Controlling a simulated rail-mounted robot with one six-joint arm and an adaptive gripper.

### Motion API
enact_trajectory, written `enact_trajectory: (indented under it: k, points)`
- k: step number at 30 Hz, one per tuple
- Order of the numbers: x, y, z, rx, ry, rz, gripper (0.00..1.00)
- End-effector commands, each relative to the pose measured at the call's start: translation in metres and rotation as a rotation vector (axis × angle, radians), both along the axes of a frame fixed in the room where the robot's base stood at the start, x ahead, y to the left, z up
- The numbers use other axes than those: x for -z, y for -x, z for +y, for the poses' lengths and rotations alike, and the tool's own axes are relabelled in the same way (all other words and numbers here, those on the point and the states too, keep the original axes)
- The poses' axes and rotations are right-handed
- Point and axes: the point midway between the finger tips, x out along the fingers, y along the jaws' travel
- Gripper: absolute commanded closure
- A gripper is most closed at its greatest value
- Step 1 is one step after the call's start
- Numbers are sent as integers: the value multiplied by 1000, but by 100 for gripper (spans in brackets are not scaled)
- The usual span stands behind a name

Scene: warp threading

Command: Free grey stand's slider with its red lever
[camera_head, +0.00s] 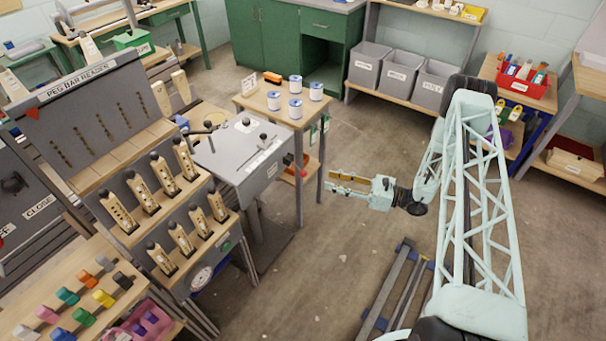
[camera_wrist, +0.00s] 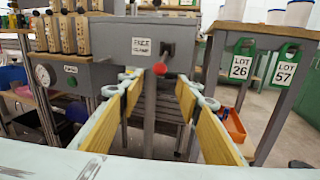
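The grey stand (camera_head: 240,155) has a sloped top with dark knobs and a slot with a small pale label. Its front panel fills the upper middle of the wrist view (camera_wrist: 120,45) and carries a white label whose first word reads FREE. The red lever's ball (camera_wrist: 160,69) hangs on a dark arm right of that label. A small red spot on the stand's side in the head view (camera_head: 287,159) appears to be the lever. My gripper (camera_head: 332,183) is open and empty, right of the stand and apart from it. In the wrist view, its yellow-padded fingers (camera_wrist: 160,88) frame the ball without touching.
A wooden side table (camera_head: 255,101) with several white-and-blue spools stands just behind the stand. Green tags marked LOT 26 (camera_wrist: 241,62) and LOT 57 (camera_wrist: 286,66) hang right of it. The peg bar rack (camera_head: 95,115) is left. Open floor lies around my gripper.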

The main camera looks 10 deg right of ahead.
Motion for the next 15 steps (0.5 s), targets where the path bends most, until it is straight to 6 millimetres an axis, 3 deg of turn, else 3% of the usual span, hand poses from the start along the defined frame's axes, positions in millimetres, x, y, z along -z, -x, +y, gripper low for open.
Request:
enact_trajectory:
  k: [15]
  points:
    - [0,-27,44,-2,0,0,68]
